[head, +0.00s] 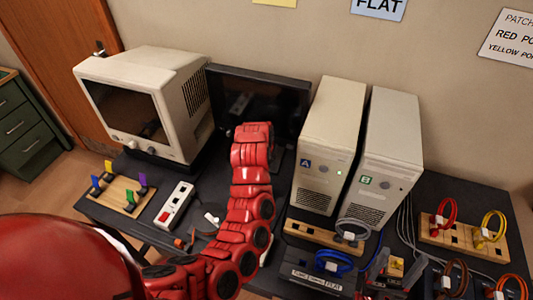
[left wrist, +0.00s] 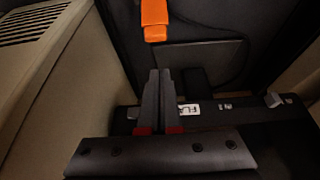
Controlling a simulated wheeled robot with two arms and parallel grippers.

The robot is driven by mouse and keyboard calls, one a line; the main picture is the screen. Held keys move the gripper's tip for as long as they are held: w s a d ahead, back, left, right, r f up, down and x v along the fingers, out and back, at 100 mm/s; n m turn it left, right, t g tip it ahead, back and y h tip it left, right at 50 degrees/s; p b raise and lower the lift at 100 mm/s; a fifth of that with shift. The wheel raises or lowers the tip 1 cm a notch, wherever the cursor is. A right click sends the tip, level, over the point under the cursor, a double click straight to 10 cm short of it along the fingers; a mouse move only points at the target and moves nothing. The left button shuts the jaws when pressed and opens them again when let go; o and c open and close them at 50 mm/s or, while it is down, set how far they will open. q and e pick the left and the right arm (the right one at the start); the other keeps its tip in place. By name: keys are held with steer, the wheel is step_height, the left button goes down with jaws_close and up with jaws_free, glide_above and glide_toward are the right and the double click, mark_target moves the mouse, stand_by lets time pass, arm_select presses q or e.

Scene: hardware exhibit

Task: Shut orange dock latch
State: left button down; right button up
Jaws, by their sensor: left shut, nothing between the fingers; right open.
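My right gripper (head: 388,268) is open at the lower right, over the table.
A beige monitor (head: 180,85) stands left, and two beige towers (head: 330,130) (head: 392,140) stand right of my left arm. A white power strip (head: 175,205), a peg board (head: 118,193) and cable boards (head: 462,240) lie on the dark table. A blue cable coil (head: 333,263) lies in front.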

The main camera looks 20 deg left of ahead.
arm_select(q)
steer(key=s+f+p, duration=0.1)
steer(key=p, duration=0.1)
steer(key=s+p, duration=0.1)
steer(key=p, duration=0.1)
steer(key=shift+s+f, duration=0.25)
steer(key=shift+f, duration=0.15)
steer(key=shift+s+f, duration=0.15)
stand_by(0.5)
